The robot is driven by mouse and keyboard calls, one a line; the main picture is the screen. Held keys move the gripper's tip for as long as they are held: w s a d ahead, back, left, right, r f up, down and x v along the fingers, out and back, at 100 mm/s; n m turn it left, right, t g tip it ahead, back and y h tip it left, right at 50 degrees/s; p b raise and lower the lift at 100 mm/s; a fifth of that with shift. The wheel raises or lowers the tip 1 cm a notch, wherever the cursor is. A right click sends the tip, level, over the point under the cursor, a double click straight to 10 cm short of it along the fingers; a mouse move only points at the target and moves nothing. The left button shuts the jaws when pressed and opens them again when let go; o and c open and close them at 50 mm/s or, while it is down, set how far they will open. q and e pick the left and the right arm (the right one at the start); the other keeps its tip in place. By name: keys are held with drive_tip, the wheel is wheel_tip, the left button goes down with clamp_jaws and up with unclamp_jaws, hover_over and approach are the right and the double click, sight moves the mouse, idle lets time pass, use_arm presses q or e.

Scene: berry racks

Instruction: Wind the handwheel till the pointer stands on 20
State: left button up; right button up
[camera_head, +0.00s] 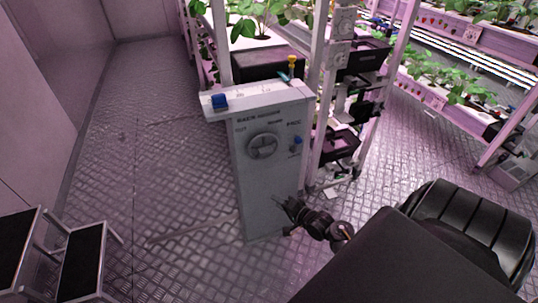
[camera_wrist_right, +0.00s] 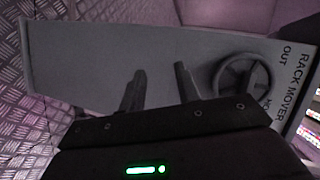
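The handwheel (camera_head: 263,147) is a round grey wheel on the front of a grey cabinet (camera_head: 270,190) marked RACK MOVER. It also shows in the right wrist view (camera_wrist_right: 243,78), to the right of the fingers. The pointer and its scale are too small to read. My right gripper (camera_head: 281,203) is below the handwheel, near the lower front of the cabinet, and apart from the wheel. In the right wrist view its two fingers stand apart with nothing between them (camera_wrist_right: 160,90). My left gripper is not in view.
A blue object (camera_head: 220,101) and a yellow-topped item (camera_head: 291,64) are on the cabinet top. A small blue knob (camera_head: 296,141) is right of the wheel. Plant racks (camera_head: 318,85) stand behind and right. A black step stool (camera_head: 82,262) is front left; the floor between is clear.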

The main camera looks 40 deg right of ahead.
sight(264, 148)
drive_tip(key=d+r+m+t, duration=0.2)
drive_tip(key=d+r, duration=0.1)
drive_tip(key=r, duration=0.4)
drive_tip(key=d+r+m+t, duration=0.1)
drive_tip(key=d+r, duration=0.1)
drive_tip(key=r, duration=0.6)
drive_tip(key=w, duration=1.1)
drive_tip(key=shift+w+a+f, duration=0.2)
drive_tip(key=shift+a+f, duration=0.05)
drive_tip(key=shift+f, duration=0.05)
drive_tip(key=shift+c, duration=0.4)
clamp_jaws()
